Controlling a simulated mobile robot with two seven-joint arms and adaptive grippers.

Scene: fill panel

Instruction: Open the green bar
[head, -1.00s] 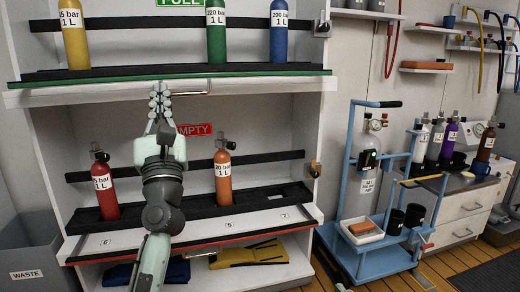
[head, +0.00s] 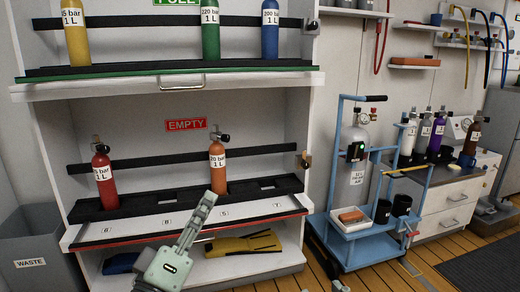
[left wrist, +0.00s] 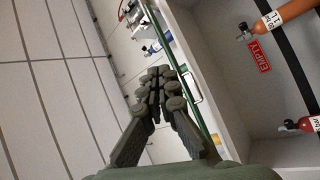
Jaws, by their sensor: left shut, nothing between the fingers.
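The green bar (head: 110,75) is the long green strip along the front edge of the upper shelf, and a metal handle (head: 182,84) sits under it. Both show in the left wrist view, the green bar (left wrist: 187,70) as a slanted strip and the handle (left wrist: 193,88) beside the fingers. My left gripper (head: 209,196) is shut and empty, its fingers pointing up in front of the lower shelf, below the handle in the head view. In the left wrist view its fingers (left wrist: 158,78) are together. My right gripper is not in view.
Yellow (head: 75,35), green (head: 211,35) and blue (head: 270,35) cylinders stand on the upper shelf. Red (head: 103,177) and orange (head: 218,168) cylinders stand on the lower shelf. A blue cart (head: 350,245) stands right of the rack and a waste bin (head: 30,262) left.

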